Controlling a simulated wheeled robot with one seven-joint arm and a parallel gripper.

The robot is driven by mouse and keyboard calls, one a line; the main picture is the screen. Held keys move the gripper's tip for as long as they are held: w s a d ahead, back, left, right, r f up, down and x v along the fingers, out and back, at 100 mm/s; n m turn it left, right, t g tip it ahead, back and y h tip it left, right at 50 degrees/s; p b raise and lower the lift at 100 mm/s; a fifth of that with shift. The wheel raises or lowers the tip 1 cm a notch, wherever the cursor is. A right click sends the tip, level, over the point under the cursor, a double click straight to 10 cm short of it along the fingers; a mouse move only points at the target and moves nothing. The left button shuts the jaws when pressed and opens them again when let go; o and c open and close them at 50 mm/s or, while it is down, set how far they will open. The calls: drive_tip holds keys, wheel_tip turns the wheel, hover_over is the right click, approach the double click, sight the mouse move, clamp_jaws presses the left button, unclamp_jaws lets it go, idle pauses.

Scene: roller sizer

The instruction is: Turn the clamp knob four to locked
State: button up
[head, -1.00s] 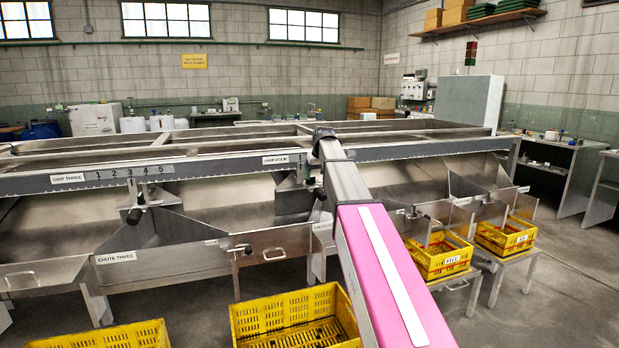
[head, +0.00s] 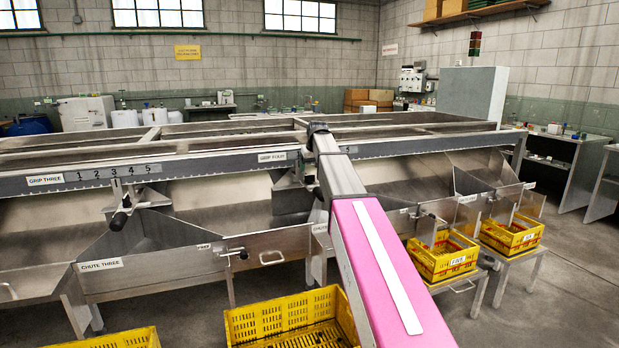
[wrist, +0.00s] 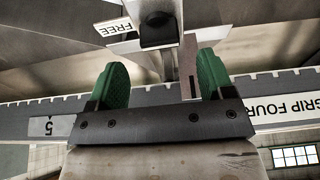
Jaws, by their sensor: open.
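The dark clamp knob (wrist: 158,30) shows at the top of the wrist view, beside a white label reading FREE (wrist: 115,27). My gripper (wrist: 160,76) is open, with its two green fingers apart and nothing held between them. The knob lies beyond the fingertips, roughly in line with the gap, and I see no contact. The GRIP FOUR label (wrist: 285,106) is upside down at the right of the wrist view; it also shows in the head view (head: 272,157). In the head view my arm hides the gripper and much of the grip four clamp.
The sizer's scale rail (head: 200,166) crosses the view. The grip three clamp (head: 122,205) stands left of my arm. Metal chutes (head: 180,275) lie below. Yellow crates stand in front (head: 285,318) and on stands at right (head: 440,258). Grey floor is open at far right.

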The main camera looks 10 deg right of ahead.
sight(310, 176)
drive_tip(key=x, duration=0.5)
drive_tip(key=shift+f, duration=0.3)
drive_tip(key=c, duration=0.9)
